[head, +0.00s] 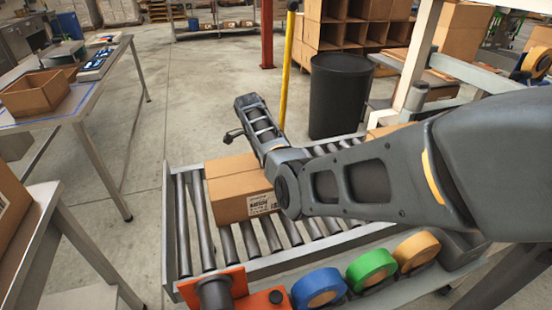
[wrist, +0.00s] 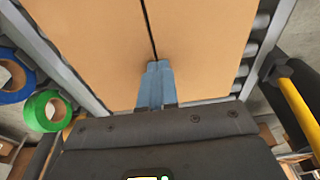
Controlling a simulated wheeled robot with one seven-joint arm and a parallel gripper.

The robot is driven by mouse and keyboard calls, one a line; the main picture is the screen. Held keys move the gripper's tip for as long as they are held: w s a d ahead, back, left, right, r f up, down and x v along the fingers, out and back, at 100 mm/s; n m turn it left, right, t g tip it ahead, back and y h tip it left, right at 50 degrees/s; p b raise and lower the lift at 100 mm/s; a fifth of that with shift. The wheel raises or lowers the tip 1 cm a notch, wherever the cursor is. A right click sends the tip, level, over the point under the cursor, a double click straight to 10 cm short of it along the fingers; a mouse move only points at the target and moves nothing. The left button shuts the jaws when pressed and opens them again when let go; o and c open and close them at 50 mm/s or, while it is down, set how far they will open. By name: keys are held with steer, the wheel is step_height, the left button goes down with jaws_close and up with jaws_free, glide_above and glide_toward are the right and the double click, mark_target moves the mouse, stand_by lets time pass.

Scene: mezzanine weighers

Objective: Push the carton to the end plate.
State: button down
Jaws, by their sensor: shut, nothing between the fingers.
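The carton (head: 228,206), brown with a white label, sits on the roller conveyor in the head view. It also fills the upper middle of the wrist view (wrist: 95,45), with a dark seam running towards the fingertips. The end plate (head: 168,220) is the grey metal upright at the conveyor's left end. A few bare rollers lie between it and the carton. My gripper (wrist: 157,66) is shut and empty, its fingertips right at the carton in the wrist view; I cannot tell whether they touch. My arm hides the fingers and the carton's right side in the head view.
Blue tape (head: 318,289), green tape (head: 371,270) and tan tape (head: 416,250) rolls stand along the conveyor's near side, with an orange fixture (head: 215,287) at the near left. A yellow post (head: 289,70) and a black bin (head: 340,95) stand beyond it.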

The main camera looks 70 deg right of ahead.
mark_target(221, 178)
steer(key=w+a+b, duration=0.1)
steer(key=w+a, duration=0.2)
steer(key=w+a+f+b, duration=0.1)
steer(key=w+a, duration=0.2)
steer(key=w+a+b, duration=0.1)
steer(key=w+a, duration=0.2)
steer(key=shift+w+a+f+b, duration=0.2)
steer(key=shift+w+f+b, duration=0.1)
steer(key=shift+w, duration=0.1)
steer(key=shift+w+a+r, duration=0.15)
steer(key=shift+w+a, duration=0.2)
steer(key=shift+w, duration=0.05)
steer(key=shift+r, duration=0.1)
steer(key=shift+w+r+p, duration=0.1)
steer(key=shift+r+p, duration=0.55)
steer(key=shift+r, duration=0.05)
steer(key=shift+d+r, duration=0.1)
steer(key=shift+r, duration=0.05)
